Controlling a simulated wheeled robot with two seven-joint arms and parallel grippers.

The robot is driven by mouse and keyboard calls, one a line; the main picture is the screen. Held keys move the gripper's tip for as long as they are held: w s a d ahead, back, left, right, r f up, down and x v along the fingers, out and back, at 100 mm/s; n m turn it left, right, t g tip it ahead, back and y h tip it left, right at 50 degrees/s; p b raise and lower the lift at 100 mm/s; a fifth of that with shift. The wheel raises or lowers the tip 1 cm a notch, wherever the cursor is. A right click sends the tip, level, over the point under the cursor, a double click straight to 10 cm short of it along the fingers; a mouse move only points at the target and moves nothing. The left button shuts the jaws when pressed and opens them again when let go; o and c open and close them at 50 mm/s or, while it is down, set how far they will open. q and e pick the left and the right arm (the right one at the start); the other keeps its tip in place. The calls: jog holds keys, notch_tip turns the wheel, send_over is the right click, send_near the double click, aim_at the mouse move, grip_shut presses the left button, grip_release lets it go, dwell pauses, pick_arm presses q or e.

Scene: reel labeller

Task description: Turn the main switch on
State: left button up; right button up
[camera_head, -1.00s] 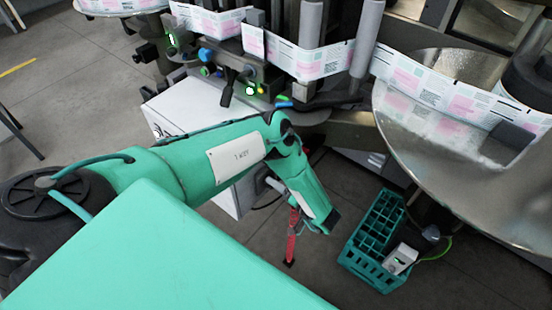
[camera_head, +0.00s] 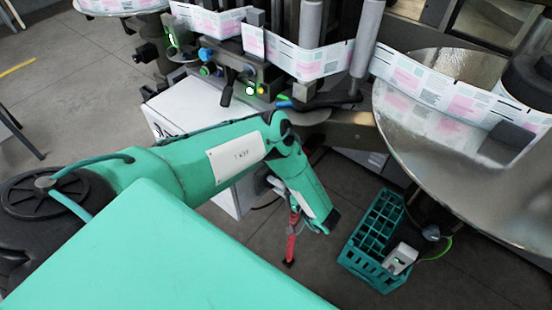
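I cannot make out for certain which part is the main switch. A control panel (camera_head: 237,69) on the labeller carries a black lever, a blue knob and lit green and yellow buttons. Below it stands a white cabinet (camera_head: 187,103), partly hidden behind my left arm. My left arm crosses from the left and bends down in front of the cabinet. At its lower end a narrow red part with a dark tip, seemingly my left gripper (camera_head: 291,247), hangs over the floor. It is below and apart from the panel; its opening is not clear. My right gripper is out of view.
A green crate (camera_head: 352,257) stands on the floor to the right of my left arm, with a small white device (camera_head: 400,258) at its edge. A large metal disc (camera_head: 415,139) overhangs at the right. A label web (camera_head: 315,61) runs across the machine above.

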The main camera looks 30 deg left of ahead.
pick_arm(q)
jog(key=o, duration=0.4)
jog(key=shift+o, duration=0.2)
jog(key=s+d+p, duration=0.1)
jog(key=d+p, duration=0.5)
jog(key=d, duration=0.8)
